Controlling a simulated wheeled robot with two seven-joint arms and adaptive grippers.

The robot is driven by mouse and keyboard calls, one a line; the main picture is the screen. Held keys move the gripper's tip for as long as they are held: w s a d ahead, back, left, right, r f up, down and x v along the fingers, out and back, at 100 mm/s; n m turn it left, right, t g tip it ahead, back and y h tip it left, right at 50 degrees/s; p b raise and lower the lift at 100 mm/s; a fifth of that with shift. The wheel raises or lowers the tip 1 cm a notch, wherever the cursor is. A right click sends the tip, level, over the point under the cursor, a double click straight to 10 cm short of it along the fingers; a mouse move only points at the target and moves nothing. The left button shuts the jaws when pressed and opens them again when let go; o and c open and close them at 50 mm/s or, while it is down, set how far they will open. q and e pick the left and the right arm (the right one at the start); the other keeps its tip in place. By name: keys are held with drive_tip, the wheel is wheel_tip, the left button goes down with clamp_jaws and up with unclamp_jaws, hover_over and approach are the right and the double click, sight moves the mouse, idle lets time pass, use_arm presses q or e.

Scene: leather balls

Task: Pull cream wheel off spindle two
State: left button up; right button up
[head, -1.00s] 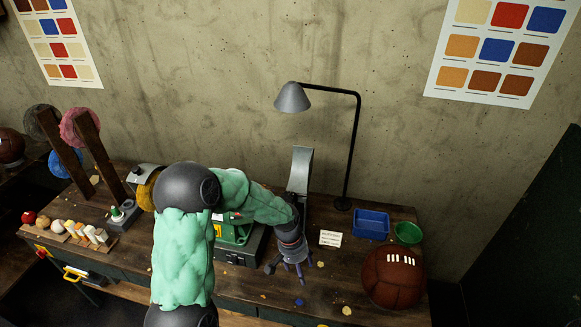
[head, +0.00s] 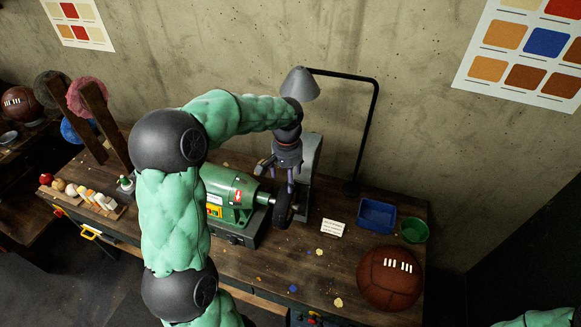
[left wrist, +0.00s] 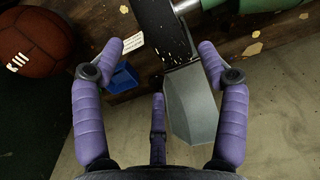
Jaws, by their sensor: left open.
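A green motor machine (head: 232,192) stands on the bench, with a spindle on its right end. A dark wheel (head: 284,210) sits on that spindle, seen nearly edge-on; it also shows in the left wrist view (left wrist: 157,30). I see no wheel that is clearly cream; the machine's left end is hidden behind my arm. My left gripper (head: 278,178) is open and empty, pointing down just above the dark wheel. In the left wrist view my spread fingers (left wrist: 163,47) lie on either side of the wheel's line, apart from it.
A grey guard (head: 310,160) stands behind the wheel, close to my gripper. A black lamp (head: 372,120) rises behind it. A white card (head: 333,228), blue bin (head: 376,214), green bowl (head: 413,230) and brown ball (head: 390,278) lie to the right. Wheels hang on wooden posts (head: 105,120) at left.

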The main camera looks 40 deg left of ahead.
use_arm(q)
drive_tip(key=f, duration=0.8)
drive_tip(key=shift+w+f, duration=0.3)
drive_tip(key=c, duration=1.4)
drive_tip(key=shift+w+d+b, duration=0.15)
drive_tip(key=shift+w+d, duration=0.3)
drive_tip(key=shift+d, duration=1)
drive_tip(key=shift+w+d+b, duration=0.15)
drive_tip(key=shift+w+d, duration=0.3)
drive_tip(key=shift+d, duration=0.95)
drive_tip(key=shift+w+d+b, duration=0.15)
drive_tip(key=shift+w+d, duration=0.3)
drive_tip(key=shift+d, duration=1)
drive_tip(key=shift+c, duration=0.2)
